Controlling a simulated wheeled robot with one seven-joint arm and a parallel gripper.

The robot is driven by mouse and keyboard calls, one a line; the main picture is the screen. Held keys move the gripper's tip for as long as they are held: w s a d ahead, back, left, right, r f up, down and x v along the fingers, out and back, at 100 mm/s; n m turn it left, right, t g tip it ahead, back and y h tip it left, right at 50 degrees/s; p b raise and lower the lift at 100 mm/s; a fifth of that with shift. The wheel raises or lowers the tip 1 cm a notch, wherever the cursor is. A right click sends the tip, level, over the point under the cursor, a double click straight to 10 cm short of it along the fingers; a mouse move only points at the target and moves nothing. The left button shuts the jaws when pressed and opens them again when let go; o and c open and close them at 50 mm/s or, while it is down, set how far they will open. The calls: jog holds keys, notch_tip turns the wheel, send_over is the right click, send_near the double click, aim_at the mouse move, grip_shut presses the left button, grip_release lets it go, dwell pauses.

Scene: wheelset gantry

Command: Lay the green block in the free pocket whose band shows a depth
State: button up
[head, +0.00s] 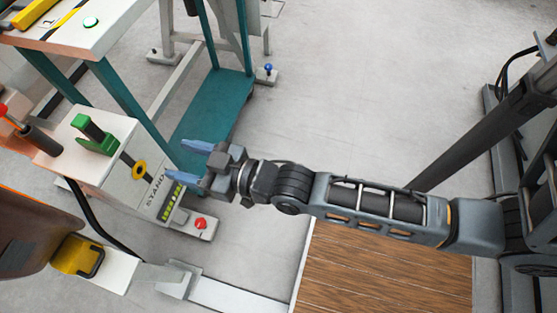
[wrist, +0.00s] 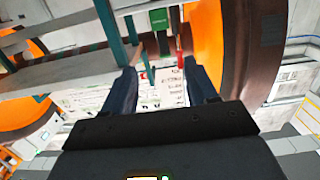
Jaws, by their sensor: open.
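A green blocky piece (head: 95,134) sits on top of the white stand box (head: 135,185) at the left of the head view. I cannot tell whether it is the green block of the task. No pocket with a depth band can be made out. My gripper (head: 182,161) is open, its blue fingers apart, with nothing seen between them. In the head view it appears to the right of the stand box. Its fingers also frame a far white panel with small print in the wrist view (wrist: 162,88).
A white-topped table (head: 115,22) with teal legs stands at upper left, bearing a yellow bar (head: 35,12) and a round green button (head: 90,22). A red-knobbed lever (head: 35,138) rises beside the stand box. A brown wooden platform (head: 385,265) lies below my arm. Grey floor is open at upper centre.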

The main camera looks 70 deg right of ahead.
jog(key=s+r+g, duration=0.1)
jog(key=s+r, duration=0.2)
jog(key=s, duration=1.2)
jog(key=shift+g, duration=0.7)
jog(key=s+r, duration=0.2)
jog(key=s, duration=0.1)
jog(key=s+r, duration=0.2)
jog(key=s, duration=0.1)
jog(key=s+r, duration=0.2)
jog(key=s, duration=0.1)
jog(key=shift+r, duration=0.4)
